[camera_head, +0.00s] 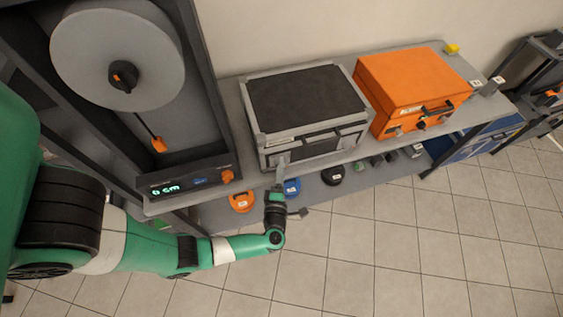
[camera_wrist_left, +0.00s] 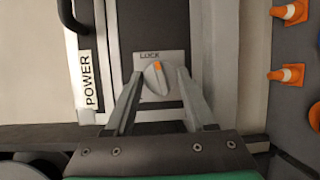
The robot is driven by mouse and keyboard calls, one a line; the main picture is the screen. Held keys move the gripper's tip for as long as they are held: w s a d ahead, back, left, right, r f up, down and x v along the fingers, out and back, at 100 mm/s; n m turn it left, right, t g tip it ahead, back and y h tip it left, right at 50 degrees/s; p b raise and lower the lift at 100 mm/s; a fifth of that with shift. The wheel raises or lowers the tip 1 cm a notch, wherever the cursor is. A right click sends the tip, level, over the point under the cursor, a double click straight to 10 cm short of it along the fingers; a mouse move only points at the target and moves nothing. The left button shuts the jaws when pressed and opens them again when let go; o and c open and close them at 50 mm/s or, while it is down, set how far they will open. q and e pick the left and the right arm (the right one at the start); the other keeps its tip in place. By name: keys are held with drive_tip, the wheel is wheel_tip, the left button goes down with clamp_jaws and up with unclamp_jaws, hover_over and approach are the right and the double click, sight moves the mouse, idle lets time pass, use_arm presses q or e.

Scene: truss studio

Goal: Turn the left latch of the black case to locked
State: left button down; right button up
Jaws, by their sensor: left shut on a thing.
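The black case (camera_head: 305,95) with grey edges stands closed on the grey bench, its latch side facing my arm. My left gripper (camera_head: 281,164) reaches up to the left part of its front. In the left wrist view, my gripper (camera_wrist_left: 161,78) has one finger on each side of the round grey latch knob (camera_wrist_left: 154,85) and is shut on it. The knob's orange mark (camera_wrist_left: 157,65) points up toward the LOCK label (camera_wrist_left: 148,55), roughly in line with it. In the head view the gripper covers the latch. My right gripper is in neither view.
An orange case (camera_head: 415,85) stands right of the black case. A grey-disc apparatus (camera_head: 118,50) with a lit display stands at left. The tiled floor in front is clear.

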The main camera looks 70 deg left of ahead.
use_arm(q)
drive_tip(key=shift+r+m+g+h+p, duration=0.1)
drive_tip(key=shift+m+g+h+p, duration=0.35)
drive_tip(key=shift+m+p, duration=0.85)
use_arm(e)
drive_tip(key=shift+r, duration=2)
use_arm(q)
drive_tip(key=shift+c, duration=1.2)
unclamp_jaws()
drive_tip(key=p+v, duration=0.1)
drive_tip(key=v, duration=1)
drive_tip(key=shift+d+p, duration=0.3)
drive_tip(key=shift+p, duration=0.1)
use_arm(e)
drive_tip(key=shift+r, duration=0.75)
